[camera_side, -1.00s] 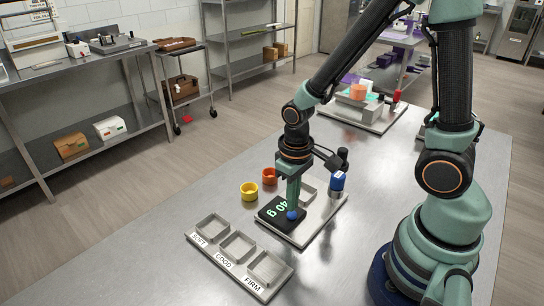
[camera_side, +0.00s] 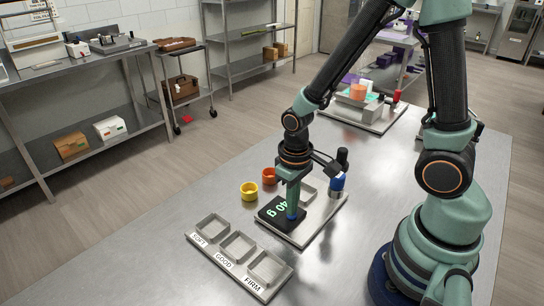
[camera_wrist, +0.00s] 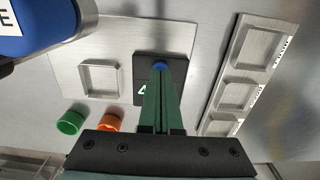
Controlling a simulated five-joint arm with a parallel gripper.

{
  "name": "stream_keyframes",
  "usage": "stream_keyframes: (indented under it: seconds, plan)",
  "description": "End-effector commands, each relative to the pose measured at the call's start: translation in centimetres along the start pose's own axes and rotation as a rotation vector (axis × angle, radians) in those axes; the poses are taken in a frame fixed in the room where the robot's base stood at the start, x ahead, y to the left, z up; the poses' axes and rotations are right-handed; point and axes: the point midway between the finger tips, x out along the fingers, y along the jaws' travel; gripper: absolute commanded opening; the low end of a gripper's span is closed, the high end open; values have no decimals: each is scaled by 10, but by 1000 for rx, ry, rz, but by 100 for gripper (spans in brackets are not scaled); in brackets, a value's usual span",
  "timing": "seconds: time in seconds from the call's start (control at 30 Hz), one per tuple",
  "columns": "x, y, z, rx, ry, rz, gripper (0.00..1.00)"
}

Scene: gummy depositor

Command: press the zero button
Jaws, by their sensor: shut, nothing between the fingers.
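In the wrist view the blue button (camera_wrist: 159,66) shows just past the tips of my gripper (camera_wrist: 158,74). The fingertips look to be on or very close to the button; exact contact cannot be told. The black display (camera_side: 270,212) sits on a pale metal base plate (camera_side: 318,223), beside a square metal pan (camera_wrist: 100,78).
A yellow cup (camera_side: 249,191) and an orange cup (camera_side: 269,176) stand left of the plate. A tray (camera_side: 215,253) with compartments labelled SOFT, GOOD and FIRM lies in front. A blue-and-black cylinder (camera_side: 338,181) stands at the plate's right. Another machine (camera_side: 358,106) is farther back.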

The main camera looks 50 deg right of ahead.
Motion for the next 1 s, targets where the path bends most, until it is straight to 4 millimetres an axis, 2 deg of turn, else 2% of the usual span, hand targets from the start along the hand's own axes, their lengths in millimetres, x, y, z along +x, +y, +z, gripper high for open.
stream_keyframes:
  seconds: [0.23, 0.37, 1.0]
  plan:
    - [7, 0, 0, 0, -1, 0, 0]
    - [4, 0, 0, 0, 2, 0, 0]
    - [-50, 0, -1, 0, 4, 0, 0]
